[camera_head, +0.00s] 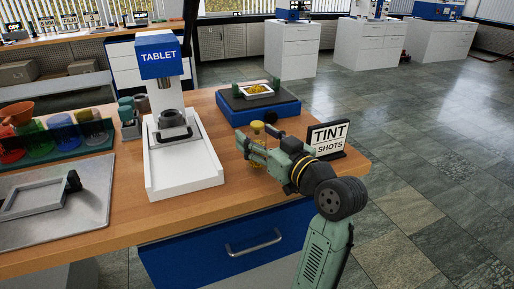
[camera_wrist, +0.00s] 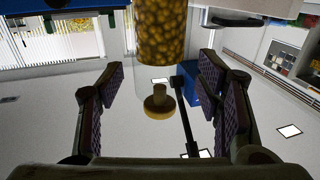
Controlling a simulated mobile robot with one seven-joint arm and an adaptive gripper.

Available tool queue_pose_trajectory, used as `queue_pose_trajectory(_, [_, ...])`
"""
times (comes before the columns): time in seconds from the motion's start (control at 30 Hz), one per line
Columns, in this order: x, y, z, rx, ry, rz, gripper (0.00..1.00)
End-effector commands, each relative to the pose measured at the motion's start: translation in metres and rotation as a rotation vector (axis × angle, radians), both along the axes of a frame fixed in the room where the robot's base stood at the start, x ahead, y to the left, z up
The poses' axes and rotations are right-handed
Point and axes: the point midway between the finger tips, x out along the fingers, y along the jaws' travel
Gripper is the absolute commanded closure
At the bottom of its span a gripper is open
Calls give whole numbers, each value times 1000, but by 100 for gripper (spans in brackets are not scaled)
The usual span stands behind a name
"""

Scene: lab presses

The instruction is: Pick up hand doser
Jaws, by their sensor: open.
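The hand doser (camera_head: 257,128), a slim upright yellow piece, shows beside the gripper's jaws, in front of the blue-based device; the jaws and arm hide part of it. In the wrist view, the doser (camera_wrist: 165,35) is a clear tube of golden granules with a gold knob at its end. My gripper (camera_head: 246,146) is low over the right part of the wooden bench. In the wrist view, my gripper (camera_wrist: 162,85) is open, with the knob end between its two padded fingers and gaps on both sides.
A white TABLET press (camera_head: 166,119) stands left of my gripper. A blue-based device (camera_head: 259,109) holding a tray of yellow material is behind it. A TINT SHOTS sign (camera_head: 328,139) stands close to my arm. Coloured cups and a metal plate (camera_head: 55,222) are farther left.

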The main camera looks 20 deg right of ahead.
Motion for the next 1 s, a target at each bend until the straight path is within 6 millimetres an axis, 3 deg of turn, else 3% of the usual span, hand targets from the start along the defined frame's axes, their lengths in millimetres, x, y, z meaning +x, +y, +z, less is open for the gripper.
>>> queue_pose_trajectory(0.27, [5, 1, -1, 1, 0, 0, 41])
queue_pose_trajectory(1.0, [5, 1, -1, 0, 0, 0, 89])
